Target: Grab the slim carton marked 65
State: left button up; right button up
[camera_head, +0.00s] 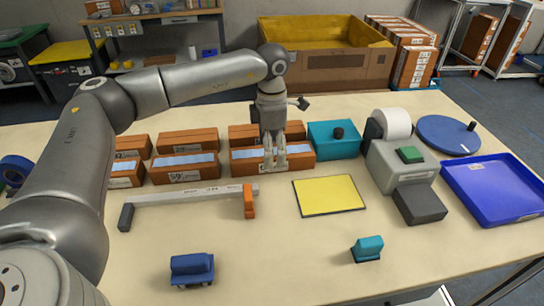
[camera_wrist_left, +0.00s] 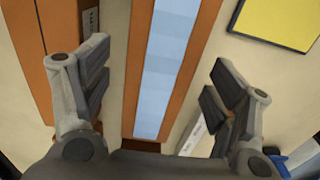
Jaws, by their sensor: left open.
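Several slim orange-brown cartons stand in two rows on the table. The front right carton (camera_head: 303,155) has a pale blue top strip, and it also shows in the left wrist view (camera_wrist_left: 166,60). My left gripper (camera_head: 275,164) is over this carton. In the left wrist view its open fingers (camera_wrist_left: 155,82) are on either side of the blue strip, with nothing held. The gripper partly covers the carton's front label, so I cannot read whether it says 65. The front middle carton (camera_head: 184,167) has a label too small to read surely. My right gripper is out of view.
Behind stands another carton (camera_head: 240,133). To the right are a teal box (camera_head: 325,141), a yellow pad (camera_head: 328,195), a grey label printer (camera_head: 402,165) and a blue tray (camera_head: 500,190). A grey bar (camera_head: 190,195) lies in front. The front middle table is mostly clear.

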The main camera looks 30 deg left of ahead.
pick_arm(q)
jog(key=shift+f, duration=0.8)
jog(key=shift+w+r, duration=0.1)
jog(key=c, duration=1.4)
